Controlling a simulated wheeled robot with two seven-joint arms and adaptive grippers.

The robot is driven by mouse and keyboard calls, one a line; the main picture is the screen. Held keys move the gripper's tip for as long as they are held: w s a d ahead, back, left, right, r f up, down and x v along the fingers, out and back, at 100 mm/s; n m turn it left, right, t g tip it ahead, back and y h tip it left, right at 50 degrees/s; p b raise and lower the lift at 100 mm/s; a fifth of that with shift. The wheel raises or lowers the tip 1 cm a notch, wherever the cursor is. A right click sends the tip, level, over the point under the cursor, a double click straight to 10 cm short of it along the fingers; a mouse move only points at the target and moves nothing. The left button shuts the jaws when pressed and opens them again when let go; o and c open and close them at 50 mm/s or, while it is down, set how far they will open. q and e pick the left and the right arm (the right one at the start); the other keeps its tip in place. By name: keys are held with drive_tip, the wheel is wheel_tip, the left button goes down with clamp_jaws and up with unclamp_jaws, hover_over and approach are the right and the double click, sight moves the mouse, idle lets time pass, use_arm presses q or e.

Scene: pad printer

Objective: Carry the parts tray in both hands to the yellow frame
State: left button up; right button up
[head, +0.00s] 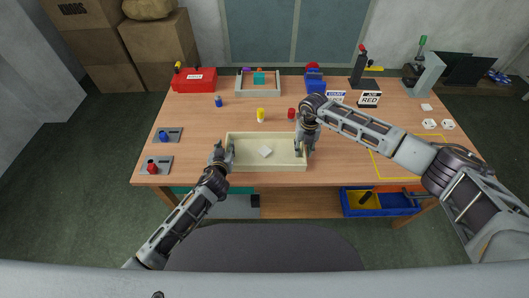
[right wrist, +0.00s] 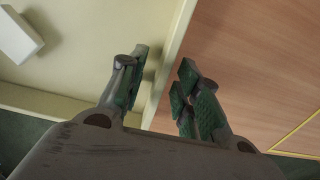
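The parts tray (head: 267,167) is a shallow cream box near the table's front edge, with a white block (head: 265,151) inside; the block also shows in the right wrist view (right wrist: 17,37). My left gripper (head: 224,153) is at the tray's left end wall, its fingers apart on either side of it. My right gripper (head: 305,146) is at the right end wall. In the right wrist view its fingers (right wrist: 163,85) stand apart, one inside and one outside the wall, with gaps showing. The yellow frame (head: 388,178) is a thin outline on the table to the right, partly hidden by my right arm.
A yellow piece (head: 261,115) and a red piece (head: 291,113) stand behind the tray. Grey plates with a blue (head: 163,136) and a red piece (head: 152,169) lie left. Signs (head: 369,99) stand behind my right arm. Blue bins (head: 381,203) sit below the front edge.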

use_arm(q)
drive_tip(key=shift+c, duration=0.5)
use_arm(e)
drive_tip(key=shift+c, duration=0.5)
use_arm(q)
clamp_jaws()
use_arm(e)
clamp_jaws()
use_arm(q)
drive_tip(key=shift+r, duration=0.25)
use_arm(e)
drive_tip(key=shift+r, duration=0.2)
